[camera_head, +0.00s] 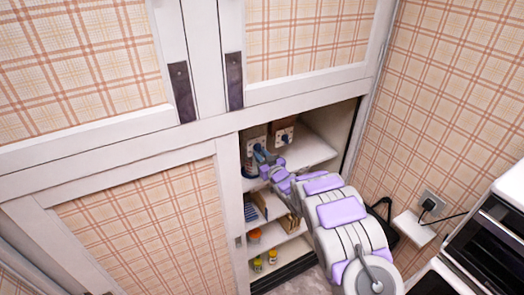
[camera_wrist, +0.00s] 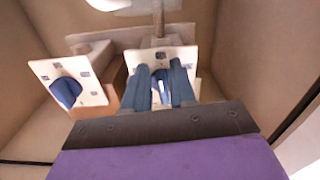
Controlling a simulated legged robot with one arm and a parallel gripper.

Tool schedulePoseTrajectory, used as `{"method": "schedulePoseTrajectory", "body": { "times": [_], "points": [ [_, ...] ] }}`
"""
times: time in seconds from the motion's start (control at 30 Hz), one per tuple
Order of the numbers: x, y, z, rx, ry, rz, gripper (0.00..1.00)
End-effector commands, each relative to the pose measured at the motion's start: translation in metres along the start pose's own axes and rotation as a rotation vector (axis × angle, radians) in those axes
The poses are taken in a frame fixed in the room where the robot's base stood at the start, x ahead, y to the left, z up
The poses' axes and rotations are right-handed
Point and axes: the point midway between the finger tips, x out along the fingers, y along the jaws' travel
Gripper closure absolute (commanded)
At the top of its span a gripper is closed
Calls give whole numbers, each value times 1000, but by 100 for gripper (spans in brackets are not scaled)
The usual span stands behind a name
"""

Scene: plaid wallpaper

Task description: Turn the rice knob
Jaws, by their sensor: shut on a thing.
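Two dispensers with pale front plates and blue knobs stand on the upper shelf of the open cabinet. In the wrist view, one blue knob (camera_wrist: 66,93) is free at the left. The other blue knob (camera_wrist: 163,94) is between the blue-grey fingers of my gripper (camera_wrist: 161,86), which are shut on it. In the head view, my gripper (camera_head: 262,156) reaches into the cabinet in front of the left dispenser (camera_head: 254,136). The right dispenser (camera_head: 284,134) shows its knob uncovered. The small plate markings are unreadable, so I cannot tell which knob is for rice.
The cabinet shelf (camera_head: 308,150) has some bare room at the right. Lower shelves hold boxes and small yellow-capped jars (camera_head: 272,256). A closed plaid door (camera_head: 150,235) is at the left. A wall socket (camera_head: 430,203) and an oven (camera_head: 495,245) are at the right.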

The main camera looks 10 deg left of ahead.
Motion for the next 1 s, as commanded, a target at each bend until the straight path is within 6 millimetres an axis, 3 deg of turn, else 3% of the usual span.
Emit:
{"method": "schedulePoseTrajectory", "body": {
  "times": [0.3,0.87,0.9,1.0],
  "points": [
    [-1,-4,4,130,-8,-1,100],
    [0,-5,3,156,-5,-1,100],
    [0,-5,3,156,-5,-1,72],
    [0,-5,2,155,-3,-1,63]
  ]
}}
